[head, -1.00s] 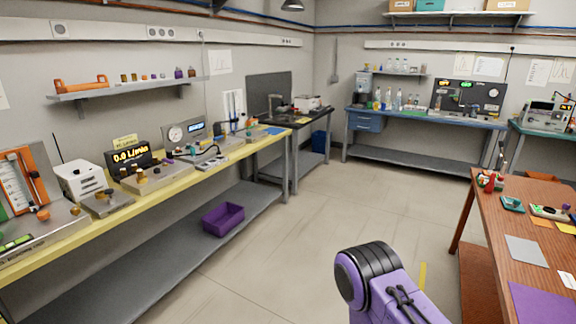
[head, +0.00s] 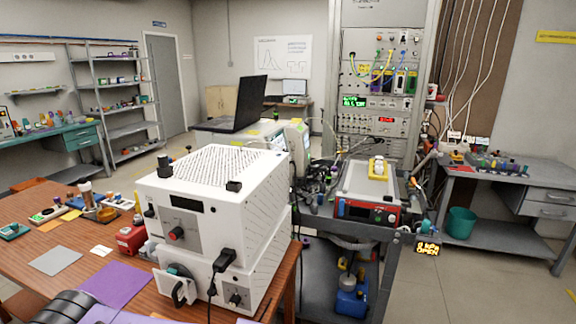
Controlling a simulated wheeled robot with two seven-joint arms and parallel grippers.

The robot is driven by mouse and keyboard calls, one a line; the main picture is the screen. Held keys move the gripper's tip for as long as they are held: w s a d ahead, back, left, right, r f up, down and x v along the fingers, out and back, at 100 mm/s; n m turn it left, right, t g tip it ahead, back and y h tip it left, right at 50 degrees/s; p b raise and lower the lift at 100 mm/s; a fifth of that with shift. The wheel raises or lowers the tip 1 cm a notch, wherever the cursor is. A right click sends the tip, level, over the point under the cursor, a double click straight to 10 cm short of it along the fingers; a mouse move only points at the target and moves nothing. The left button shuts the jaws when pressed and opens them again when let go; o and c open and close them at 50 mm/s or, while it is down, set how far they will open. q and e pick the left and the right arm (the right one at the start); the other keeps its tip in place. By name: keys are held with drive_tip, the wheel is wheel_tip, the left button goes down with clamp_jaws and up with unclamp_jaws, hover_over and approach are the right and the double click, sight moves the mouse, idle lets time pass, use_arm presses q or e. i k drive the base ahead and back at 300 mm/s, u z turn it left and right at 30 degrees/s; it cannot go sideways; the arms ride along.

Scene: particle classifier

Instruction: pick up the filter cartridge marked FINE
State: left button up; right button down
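I cannot make out a filter cartridge marked FINE in the head view. Several small parts lie on the wooden table (head: 30,262) at the left, but they are too small for me to read any marking. Among them is an upright tan and white cylinder (head: 87,195), whose label I cannot read. Neither gripper is in view. Only a black and purple part of my own arm shows at the bottom left edge.
A large white instrument (head: 222,200) stands on the table's right end. A purple sheet (head: 115,283) and a grey sheet (head: 55,260) lie flat on the table. A dark cart (head: 372,268) and a grey bench (head: 500,178) stand to the right. Floor is clear between them.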

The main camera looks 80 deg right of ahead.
sight(379, 170)
drive_tip(key=z, duration=4.05)
drive_tip(key=i, duration=0.2)
